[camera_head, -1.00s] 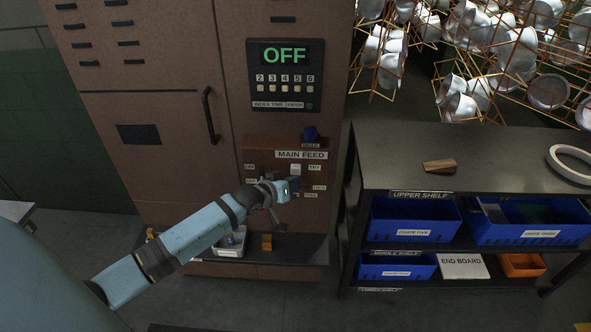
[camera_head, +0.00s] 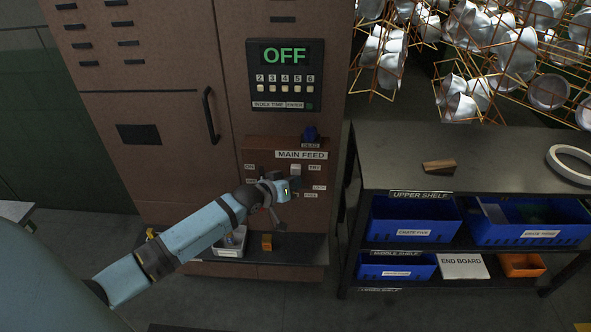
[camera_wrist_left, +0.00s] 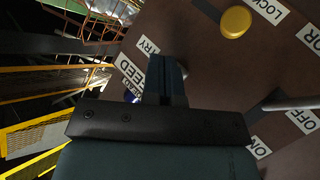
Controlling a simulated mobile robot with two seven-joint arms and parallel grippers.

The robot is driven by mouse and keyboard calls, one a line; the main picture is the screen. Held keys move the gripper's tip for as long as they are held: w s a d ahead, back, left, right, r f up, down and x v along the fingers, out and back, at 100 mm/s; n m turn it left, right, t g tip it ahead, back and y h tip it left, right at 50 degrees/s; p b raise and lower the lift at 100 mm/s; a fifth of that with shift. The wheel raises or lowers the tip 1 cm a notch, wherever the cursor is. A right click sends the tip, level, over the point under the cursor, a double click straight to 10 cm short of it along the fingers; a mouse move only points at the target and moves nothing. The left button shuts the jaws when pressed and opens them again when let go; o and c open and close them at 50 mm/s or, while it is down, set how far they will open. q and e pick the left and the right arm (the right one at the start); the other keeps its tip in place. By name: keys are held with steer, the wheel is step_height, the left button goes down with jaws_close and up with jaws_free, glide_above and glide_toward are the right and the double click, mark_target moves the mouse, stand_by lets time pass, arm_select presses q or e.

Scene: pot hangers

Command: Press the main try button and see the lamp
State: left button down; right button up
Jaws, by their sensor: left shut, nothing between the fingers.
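The main feed panel (camera_head: 262,158) is on the front of the brown cabinet. Its pale try button (camera_head: 295,168) sits left of the TRY label, just above my left gripper (camera_head: 297,182). The gripper is shut and empty, with its fingers close to the panel. In the left wrist view, the shut fingers (camera_wrist_left: 166,78) point toward the panel beside the TRY label (camera_wrist_left: 148,46). They partly hide the button there, so I cannot tell whether they touch it. I cannot pick out a lit lamp on the panel. My right gripper is not in view.
The display (camera_head: 285,56) above reads OFF in green. A blue part (camera_head: 311,133) stands on the panel's top. A yellow round knob (camera_wrist_left: 236,21) is by the LOCK label. A ledge (camera_head: 300,250) juts out below. A dark shelf unit (camera_head: 500,150) with blue crates stands to the right.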

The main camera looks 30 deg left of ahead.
arm_select(q)
steer(key=shift+w+a, duration=0.2)
steer(key=shift+w, duration=0.1)
steer(key=shift+w+a, duration=0.25)
steer(key=shift+w, duration=0.15)
stand_by(0.7)
steer(key=shift+s+d+p, duration=0.5)
steer(key=shift+s+p, duration=0.3)
